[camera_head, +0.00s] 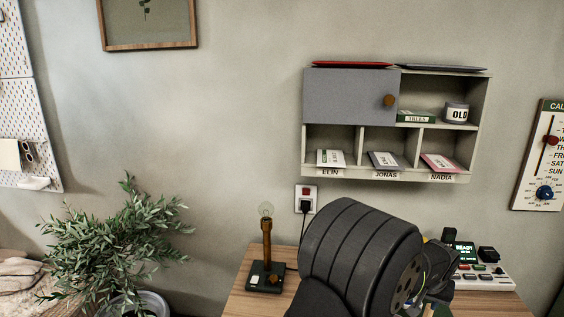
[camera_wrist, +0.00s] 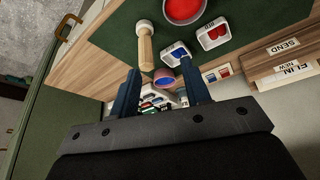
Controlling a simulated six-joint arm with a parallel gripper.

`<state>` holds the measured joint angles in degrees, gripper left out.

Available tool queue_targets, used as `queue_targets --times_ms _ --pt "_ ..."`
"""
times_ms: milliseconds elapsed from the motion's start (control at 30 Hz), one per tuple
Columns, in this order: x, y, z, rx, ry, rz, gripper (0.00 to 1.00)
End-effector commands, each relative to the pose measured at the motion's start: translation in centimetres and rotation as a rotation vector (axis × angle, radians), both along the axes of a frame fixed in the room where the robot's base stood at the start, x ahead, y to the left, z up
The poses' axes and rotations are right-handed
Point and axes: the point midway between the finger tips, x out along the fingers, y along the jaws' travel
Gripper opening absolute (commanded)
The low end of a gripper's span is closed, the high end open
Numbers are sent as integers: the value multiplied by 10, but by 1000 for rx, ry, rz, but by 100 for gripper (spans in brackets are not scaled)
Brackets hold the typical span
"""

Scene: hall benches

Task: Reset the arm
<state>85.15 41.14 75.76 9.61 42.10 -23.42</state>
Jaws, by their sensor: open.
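My gripper (camera_wrist: 160,95) shows in the wrist view with its two blue fingers spread apart. Nothing is held between them. Beyond the fingers are a green mat (camera_wrist: 115,38) on a wooden bench and several small items, seen at a tilt. In the head view my dark arm fills the lower middle and right, in front of the bench (camera_head: 236,304). The gripper's fingers cannot be made out in that view.
A wall shelf (camera_head: 322,176) with a grey door hangs above the bench. A lamp (camera_head: 265,275) stands left of my arm, a device with a green screen (camera_head: 466,252) right of it. A wooden-handled tool (camera_wrist: 145,50) and a red bowl (camera_wrist: 184,9) are on the mat. A plant (camera_head: 115,245) stands left.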

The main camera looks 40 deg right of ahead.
Motion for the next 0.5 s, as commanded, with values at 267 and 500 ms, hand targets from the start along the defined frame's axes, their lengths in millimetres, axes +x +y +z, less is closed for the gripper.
queue_targets --times_ms 267,500 --pt "55 16 -6 0 2 68 43" --pt "100 32 -12 1 4 123 43"
